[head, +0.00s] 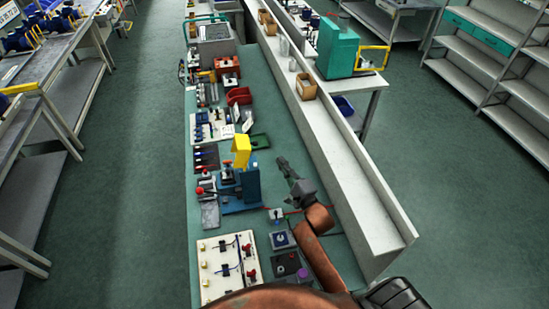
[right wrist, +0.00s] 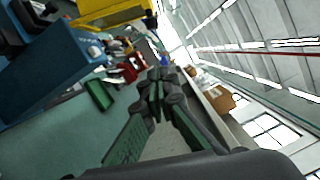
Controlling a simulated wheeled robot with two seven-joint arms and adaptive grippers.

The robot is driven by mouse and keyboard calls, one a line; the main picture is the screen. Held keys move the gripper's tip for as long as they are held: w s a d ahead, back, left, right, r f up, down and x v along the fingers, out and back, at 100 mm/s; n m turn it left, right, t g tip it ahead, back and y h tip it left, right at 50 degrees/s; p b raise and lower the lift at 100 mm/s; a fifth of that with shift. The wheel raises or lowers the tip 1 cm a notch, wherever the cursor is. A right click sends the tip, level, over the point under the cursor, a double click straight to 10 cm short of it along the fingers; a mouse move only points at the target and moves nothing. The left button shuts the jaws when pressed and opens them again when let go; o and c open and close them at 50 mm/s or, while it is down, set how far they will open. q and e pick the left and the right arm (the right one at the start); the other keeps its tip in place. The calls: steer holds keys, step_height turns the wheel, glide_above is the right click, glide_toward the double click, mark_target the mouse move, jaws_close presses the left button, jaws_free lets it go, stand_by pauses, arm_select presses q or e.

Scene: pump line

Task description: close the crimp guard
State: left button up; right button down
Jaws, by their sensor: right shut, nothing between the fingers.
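The yellow crimp guard (head: 241,150) stands raised at the top of the blue crimp press (head: 250,186) on the green bench. In the right wrist view the guard (right wrist: 108,15) is at the top left, above the blue press body (right wrist: 72,58). My right gripper (head: 283,162) is shut and empty, to the right of the press and apart from the guard. In the right wrist view its dark fingers (right wrist: 158,82) are together, to the right of the press. My left gripper is not in view.
A green tray (head: 260,141) lies behind the press. A red-knobbed tool (head: 200,190) stands to its left. A white board with fittings (head: 228,267) lies nearer. A long pale ledge (head: 340,150) runs along the bench's right side.

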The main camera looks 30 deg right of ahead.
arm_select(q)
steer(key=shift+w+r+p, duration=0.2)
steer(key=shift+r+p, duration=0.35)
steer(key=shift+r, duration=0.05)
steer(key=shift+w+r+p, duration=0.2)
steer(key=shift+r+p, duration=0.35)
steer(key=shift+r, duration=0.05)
arm_select(e)
steer(key=w+a+r, duration=0.1)
steer(key=w+a, duration=0.2)
steer(key=w, duration=0.5)
steer(key=shift+w+r, duration=0.25)
steer(key=shift+w, duration=0.15)
steer(key=shift+a, duration=0.1)
